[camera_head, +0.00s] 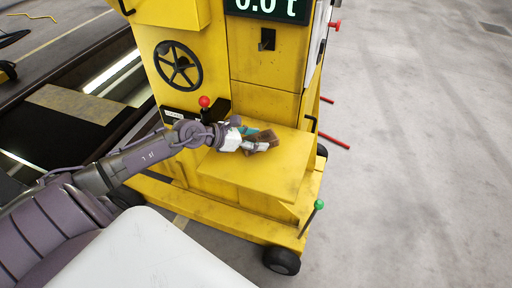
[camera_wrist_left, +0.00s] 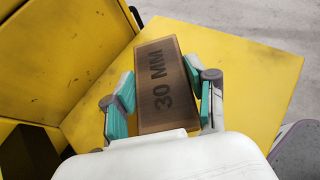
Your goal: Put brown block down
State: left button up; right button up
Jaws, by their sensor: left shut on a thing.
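The brown block (camera_wrist_left: 160,84), marked "30 MM", is between the fingers of my left gripper (camera_wrist_left: 163,103) in the left wrist view. The gripper is shut on it, with teal pads at the block's sides. In the head view the brown block (camera_head: 264,138) is at the end of my left gripper (camera_head: 253,143), over the flat yellow shelf (camera_head: 260,178) of the machine. I cannot tell whether the block touches the shelf. My right gripper is not in view.
The yellow machine (camera_head: 262,70) rises behind the shelf, with a black handwheel (camera_head: 178,66), a red-knobbed lever (camera_head: 204,102) and a digital display (camera_head: 268,8). A green-knobbed lever (camera_head: 319,204) stands at the front right. The shelf around the block is clear.

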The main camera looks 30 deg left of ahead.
pick_arm(q)
notch_tip(320, 180, down, 3)
jog(key=shift+f, duration=0.15)
jog(key=shift+d+f, duration=0.1)
jog(key=shift+f, duration=0.05)
jog(key=o, duration=1.2)
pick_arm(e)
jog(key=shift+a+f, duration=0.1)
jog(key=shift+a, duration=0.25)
pick_arm(q)
jog(key=shift+o, duration=0.2)
